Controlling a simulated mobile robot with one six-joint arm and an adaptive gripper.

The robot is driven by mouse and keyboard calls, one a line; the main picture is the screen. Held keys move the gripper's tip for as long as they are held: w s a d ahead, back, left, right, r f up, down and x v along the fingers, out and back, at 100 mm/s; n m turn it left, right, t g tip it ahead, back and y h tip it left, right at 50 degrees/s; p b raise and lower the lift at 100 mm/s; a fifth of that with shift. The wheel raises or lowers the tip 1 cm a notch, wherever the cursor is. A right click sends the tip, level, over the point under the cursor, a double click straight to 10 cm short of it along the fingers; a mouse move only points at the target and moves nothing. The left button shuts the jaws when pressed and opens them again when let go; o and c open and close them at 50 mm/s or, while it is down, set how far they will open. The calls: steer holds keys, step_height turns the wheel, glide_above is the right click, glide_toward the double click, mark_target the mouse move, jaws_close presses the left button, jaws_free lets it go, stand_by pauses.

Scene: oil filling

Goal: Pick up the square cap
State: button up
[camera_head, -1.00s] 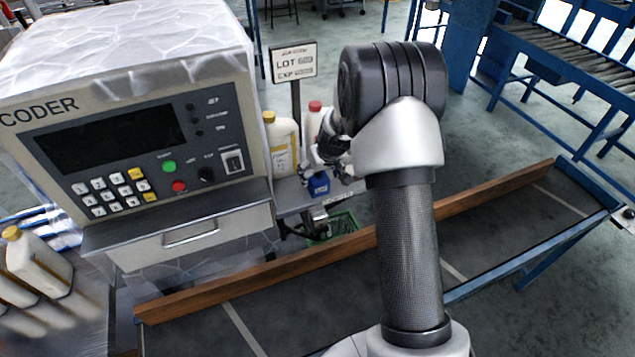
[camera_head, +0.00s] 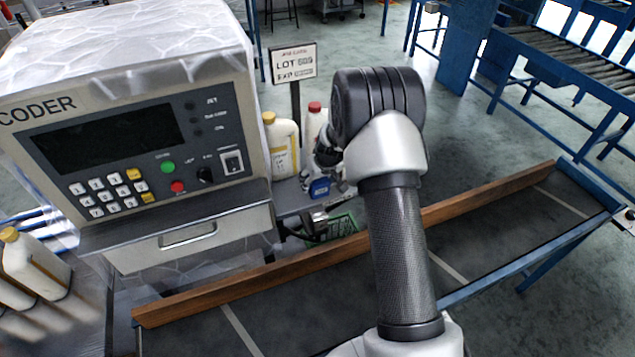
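A blue piece (camera_head: 319,188) with a pale mark sits low among the bottles beside the coder; it may be the square cap, but I cannot be sure. No other thing is clearly a square cap. My gripper (camera_head: 329,162) is a dark shape just above and right of the blue piece, mostly hidden behind my arm's wrist. I cannot see its fingertips clearly, nor whether it touches the blue piece or holds anything.
A white bottle with a yellow cap (camera_head: 281,145) and one with a red cap (camera_head: 312,125) stand behind. The coder (camera_head: 150,150) is at left. A green crate (camera_head: 343,226) lies below, behind the wooden rail (camera_head: 270,272) of the conveyor. A sign (camera_head: 293,63) stands behind.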

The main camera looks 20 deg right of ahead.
steer(key=c, duration=0.7)
step_height(320, 180, up, 20)
steer(key=p, duration=0.4)
